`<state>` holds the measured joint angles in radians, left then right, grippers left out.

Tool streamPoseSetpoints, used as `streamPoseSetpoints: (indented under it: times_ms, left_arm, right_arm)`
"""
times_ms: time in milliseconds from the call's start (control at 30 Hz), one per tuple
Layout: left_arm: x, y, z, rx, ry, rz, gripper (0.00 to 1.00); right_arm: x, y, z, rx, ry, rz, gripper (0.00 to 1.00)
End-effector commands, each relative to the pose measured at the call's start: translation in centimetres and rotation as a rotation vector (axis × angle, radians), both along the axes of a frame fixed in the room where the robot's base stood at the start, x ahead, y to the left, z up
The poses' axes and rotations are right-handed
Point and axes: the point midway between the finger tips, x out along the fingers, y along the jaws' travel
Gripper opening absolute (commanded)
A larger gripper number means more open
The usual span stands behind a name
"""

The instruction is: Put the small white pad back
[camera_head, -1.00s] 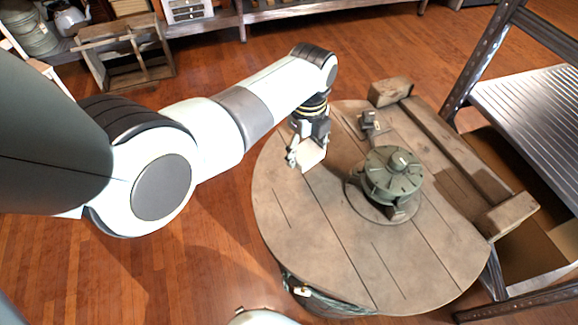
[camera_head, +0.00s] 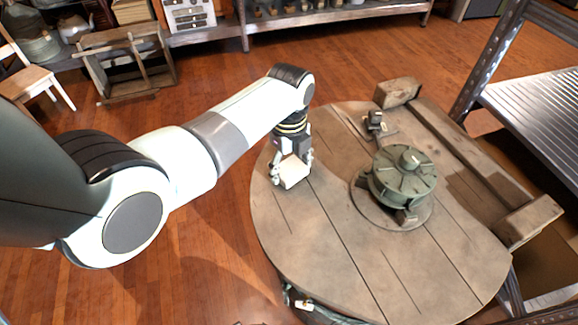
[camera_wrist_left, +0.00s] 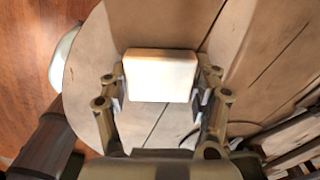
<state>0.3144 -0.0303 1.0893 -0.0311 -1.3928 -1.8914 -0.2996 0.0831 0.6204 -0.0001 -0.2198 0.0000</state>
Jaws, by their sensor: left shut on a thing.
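The small white pad (camera_head: 293,172) is a pale, boxy block. It also shows in the left wrist view (camera_wrist_left: 160,78), between the two fingers. My left gripper (camera_head: 291,170) is shut on the pad, with a finger on each side. It is over the left part of the round wooden table (camera_head: 330,225). I cannot tell whether the pad touches the tabletop. My right gripper is not in view.
A green round device (camera_head: 403,172) on a disc stands right of the pad. A small dark fitting (camera_head: 375,122) is behind it. A wooden beam (camera_head: 455,140) with end blocks lies along the right edge. The table's front is clear. A metal shelf (camera_head: 540,110) stands at the right.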

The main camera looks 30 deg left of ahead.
Motion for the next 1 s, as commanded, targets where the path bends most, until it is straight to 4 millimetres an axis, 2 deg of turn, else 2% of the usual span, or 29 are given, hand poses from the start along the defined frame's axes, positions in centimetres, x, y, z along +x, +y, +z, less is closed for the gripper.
streamPoseSetpoints:
  times_ms: [100, 133, 300, 567, 667, 767, 1000]
  left_arm:
    - [0.0, 0.0, -0.4, -0.001, 0.001, 0.0, 0.34]
    - [0.0, 0.0, -0.3, -0.001, 0.001, 0.0, 0.68]
    - [0.0, 0.0, -0.3, 0.0, 0.001, 0.0, 0.88]
    - [0.0, 0.0, -0.2, 0.0, 0.0, 0.0, 0.88]
    - [0.0, 0.0, 0.6, -0.001, -0.002, 0.0, 0.88]
    - [0.1, 0.0, 2.3, 0.0, -0.003, 0.0, 0.88]
    - [0.1, -0.1, 7.8, -0.001, -0.003, 0.0, 0.88]
  right_arm:
    - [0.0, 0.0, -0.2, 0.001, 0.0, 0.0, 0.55]
    - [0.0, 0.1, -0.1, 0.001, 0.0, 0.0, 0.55]
    - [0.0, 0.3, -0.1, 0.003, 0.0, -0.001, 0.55]
    - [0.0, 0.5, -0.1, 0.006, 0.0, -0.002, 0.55]
    - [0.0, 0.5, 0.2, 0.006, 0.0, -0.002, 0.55]
    - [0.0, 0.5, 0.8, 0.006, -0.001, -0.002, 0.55]
    - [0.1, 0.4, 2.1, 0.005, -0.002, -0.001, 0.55]
